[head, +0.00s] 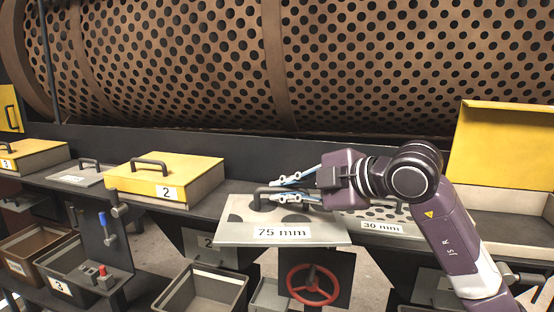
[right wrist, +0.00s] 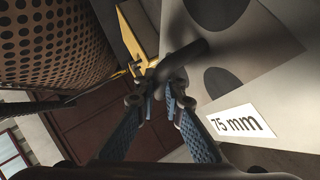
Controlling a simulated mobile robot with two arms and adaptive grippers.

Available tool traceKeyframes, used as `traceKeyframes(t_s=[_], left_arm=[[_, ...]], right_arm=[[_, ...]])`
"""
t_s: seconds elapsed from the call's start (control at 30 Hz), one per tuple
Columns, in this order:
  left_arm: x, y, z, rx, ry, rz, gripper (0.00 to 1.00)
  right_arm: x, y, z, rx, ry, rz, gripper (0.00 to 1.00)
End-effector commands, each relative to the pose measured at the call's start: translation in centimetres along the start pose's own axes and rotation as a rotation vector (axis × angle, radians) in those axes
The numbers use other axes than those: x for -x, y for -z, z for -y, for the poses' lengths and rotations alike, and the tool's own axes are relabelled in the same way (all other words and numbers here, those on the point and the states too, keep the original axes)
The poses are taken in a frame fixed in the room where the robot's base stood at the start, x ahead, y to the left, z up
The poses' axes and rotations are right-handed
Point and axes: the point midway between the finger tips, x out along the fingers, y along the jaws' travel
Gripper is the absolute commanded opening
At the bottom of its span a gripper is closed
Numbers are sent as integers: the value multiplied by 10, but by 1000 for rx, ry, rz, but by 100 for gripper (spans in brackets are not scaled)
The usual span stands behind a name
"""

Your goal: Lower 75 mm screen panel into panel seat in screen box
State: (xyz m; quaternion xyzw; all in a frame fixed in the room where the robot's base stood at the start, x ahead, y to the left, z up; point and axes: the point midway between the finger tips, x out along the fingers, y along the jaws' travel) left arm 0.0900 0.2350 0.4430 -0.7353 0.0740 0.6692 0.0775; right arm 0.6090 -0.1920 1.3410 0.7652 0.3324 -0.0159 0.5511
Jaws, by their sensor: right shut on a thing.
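The grey 75 mm screen panel (head: 325,234), with large dark holes and a white label, is in the middle front of the head view. My right gripper (head: 280,191) reaches in from the right and is shut on the panel's dark bar handle. In the right wrist view the fingers (right wrist: 161,92) close around the handle (right wrist: 182,58), with the panel (right wrist: 290,95) to the right. The panel appears roughly level; I cannot tell its exact height above the bench. An open box (head: 512,228) with a raised yellow lid (head: 500,140) stands at the right; its panel seat cannot be made out.
A closed yellow-lidded box marked 2 (head: 190,170) stands on the left. The perforated drum (head: 350,60) fills the back. Bins (head: 205,290) and a red handwheel (head: 313,285) are below.

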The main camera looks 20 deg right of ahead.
Motion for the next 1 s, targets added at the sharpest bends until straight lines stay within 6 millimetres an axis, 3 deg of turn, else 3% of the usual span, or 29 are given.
traceKeyframes(t_s=[0.1,0.3,0.8,1.0], left_arm=[[0,-4,0,0,-1,7,27],[0,-4,-1,0,-1,6,27],[0,0,0,0,0,-1,27],[0,1,0,0,0,-1,27]], right_arm=[[6,-5,40,16,23,-35,0],[16,-9,94,42,50,-95,0],[39,-19,218,100,111,-231,0],[45,-22,256,122,129,-273,0]])
